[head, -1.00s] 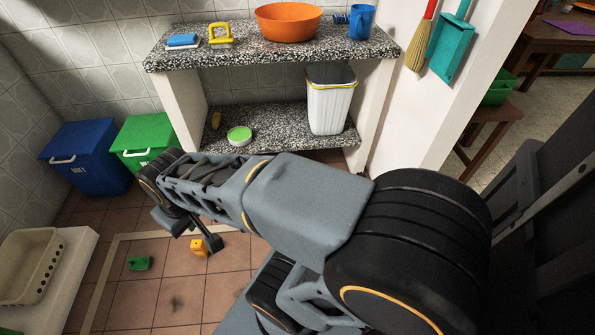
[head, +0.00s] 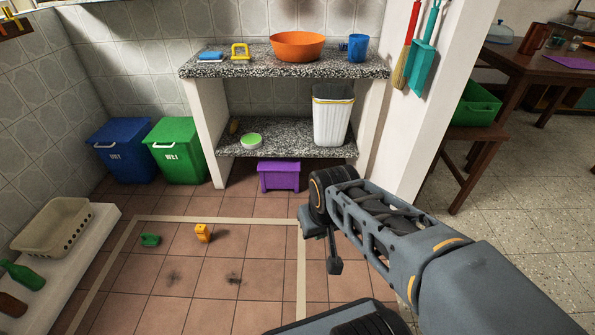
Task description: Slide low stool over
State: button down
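A low purple stool (head: 279,176) stands on the tiled floor in front of and below the lower granite shelf, in the middle of the head view. Its flat top and front show. My gripper (head: 335,266) hangs from the end of my arm, nearer to me and to the right of the stool, apart from it. I see it side-on and small, so I cannot tell whether its fingers are open or shut. Nothing visible is held in it.
A pale line (head: 218,220) frames floor tiles with dark spots, a green item (head: 150,240) and a yellow item (head: 203,233). Blue (head: 122,160) and green (head: 177,160) bins stand at the back left. A white-walled granite shelf unit (head: 205,135) stands behind the stool. Floor between is clear.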

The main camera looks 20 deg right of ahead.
aim_at(274, 172)
jog(key=z, duration=0.4)
jog(key=i, duration=1.25)
jog(key=u, duration=0.75)
